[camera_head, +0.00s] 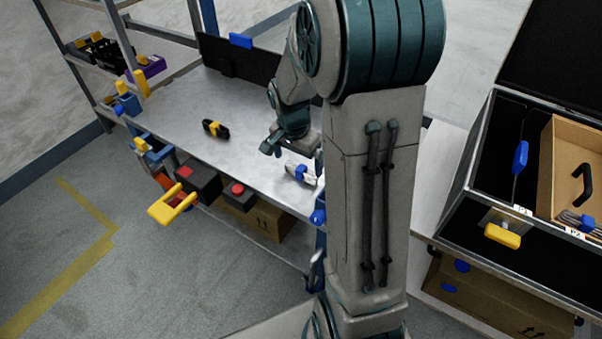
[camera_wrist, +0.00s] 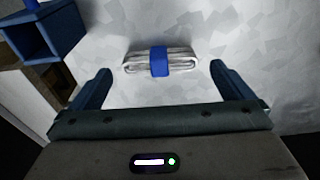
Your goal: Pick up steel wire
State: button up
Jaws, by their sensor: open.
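The steel wire looks like a folded pale grey bundle (camera_wrist: 136,63) with a blue band around its middle. It lies on the metal table top and shows in the wrist view just beyond my fingertips, centred between them. In the head view the bundle (camera_head: 302,175) is at the table's near right part, partly hidden by my arm. My gripper (camera_wrist: 160,82) is open and empty, its two fingers apart on either side of the bundle's line. In the head view my gripper (camera_head: 282,150) is above and just left of the bundle.
The table (camera_head: 240,110) has a black and yellow item (camera_head: 215,129) at its left. A dark box with a red button (camera_head: 238,190) is at the front edge. A blue holder (camera_wrist: 42,38) is left in the wrist view. An open case (camera_head: 470,185) is at right.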

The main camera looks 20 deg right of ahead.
aim_at(301, 167)
jog(key=f, duration=0.1)
jog(key=d+f+b, duration=0.1)
jog(key=f, duration=0.2)
jog(key=shift+w+d+f+b, duration=0.2)
jog(key=shift+w+f+b, duration=0.1)
jog(key=shift+w+f, duration=0.1)
jog(key=shift+r, duration=0.1)
jog(key=c, duration=0.6)
jog(key=shift+c, duration=0.2)
